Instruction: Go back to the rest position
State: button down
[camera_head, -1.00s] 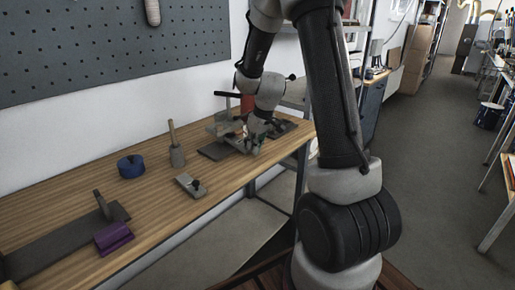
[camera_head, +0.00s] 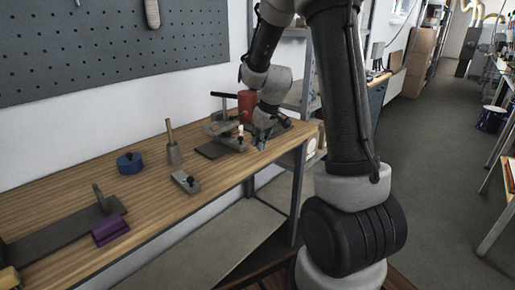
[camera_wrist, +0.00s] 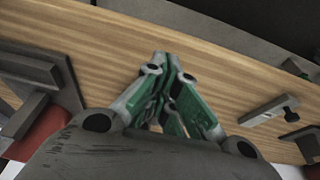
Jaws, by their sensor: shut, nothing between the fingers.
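My gripper (camera_head: 262,139) is at the right end of the wooden workbench (camera_head: 80,190), beside a grey fixture with a dark bar (camera_head: 222,127). In the wrist view, the green and grey fingers of my gripper (camera_wrist: 168,62) are closed together with nothing between them, above bare wood. A red container (camera_head: 246,106) stands behind my gripper and is partly hidden by my arm. I cannot tell how far the fingertips are above the bench top.
A blue ring (camera_head: 130,163), a wooden-handled tool (camera_head: 172,148), a small grey plane-like tool (camera_head: 186,182) and a purple block (camera_head: 110,230) stand on the bench. A grey pegboard (camera_head: 110,45) is on the wall behind. The floor aisle (camera_head: 430,180) at the right is clear.

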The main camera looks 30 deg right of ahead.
jog(key=v, duration=0.6)
jog(key=shift+r, duration=0.4)
